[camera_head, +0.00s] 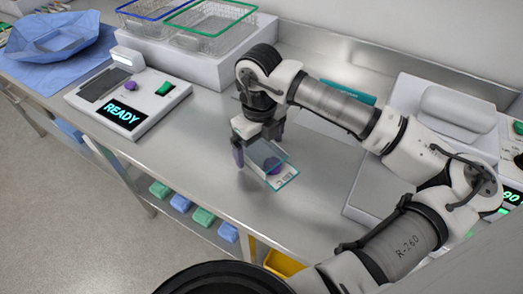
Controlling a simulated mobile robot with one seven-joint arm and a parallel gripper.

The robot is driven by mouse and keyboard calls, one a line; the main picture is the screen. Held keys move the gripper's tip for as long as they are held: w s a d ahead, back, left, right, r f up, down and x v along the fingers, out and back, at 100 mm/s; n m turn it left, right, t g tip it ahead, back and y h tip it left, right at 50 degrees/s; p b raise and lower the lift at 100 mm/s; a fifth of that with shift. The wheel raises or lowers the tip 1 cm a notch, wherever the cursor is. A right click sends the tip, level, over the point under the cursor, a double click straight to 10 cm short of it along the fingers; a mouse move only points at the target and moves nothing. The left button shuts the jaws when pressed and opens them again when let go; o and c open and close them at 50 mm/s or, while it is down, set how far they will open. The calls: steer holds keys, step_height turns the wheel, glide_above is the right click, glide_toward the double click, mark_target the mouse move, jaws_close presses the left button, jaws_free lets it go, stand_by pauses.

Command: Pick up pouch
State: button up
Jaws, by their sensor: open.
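A flat, clear pouch (284,182) with a teal edge, a white label strip and a round purple item inside shows on the steel counter's front half, tilted in the picture. My gripper (257,148) points down at the pouch's upper left end, its dark fingers apart on either side of it. The gripper is open. Whether the fingers touch the pouch, and whether it lies flat on the counter, I cannot tell. The gripper body hides the area just behind the pouch.
A device with a READY display (122,115) stands to the left. Wire baskets (210,22) sit on a white block behind. A blue wrapped bundle (52,38) lies far left. A white machine (440,118) stands at right. Bare steel counter (195,160) lies left of the gripper.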

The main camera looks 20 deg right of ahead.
mark_target(259, 149)
steer(key=c, duration=1.1)
step_height(259, 149, up, 18)
steer(key=b, duration=0.2)
steer(key=shift+b, duration=0.3)
